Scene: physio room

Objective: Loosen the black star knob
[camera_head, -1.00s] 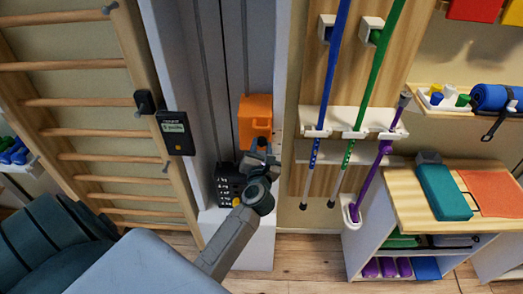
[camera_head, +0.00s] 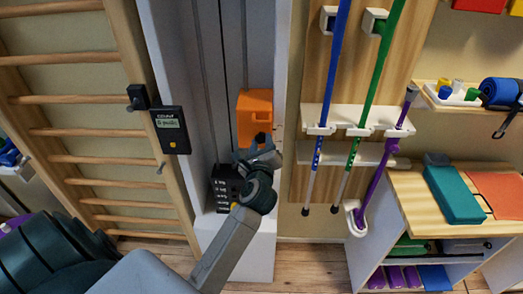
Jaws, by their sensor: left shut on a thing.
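An orange carriage (camera_head: 254,108) sits on the grey upright column of the pulley machine, in the middle of the view. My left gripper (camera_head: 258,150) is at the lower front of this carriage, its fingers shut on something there. Only a small dark bit shows between the fingers and the orange face. It fits the black star knob, but the fingers and wrist hide most of it, so its shape cannot be made out. My right gripper is not in view.
A black weight stack (camera_head: 226,188) with white labels stands just below left of my gripper. A small black display box (camera_head: 171,130) hangs by the wooden wall bars (camera_head: 80,131). Blue (camera_head: 331,75) and green (camera_head: 376,75) poles stand in a rack at right.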

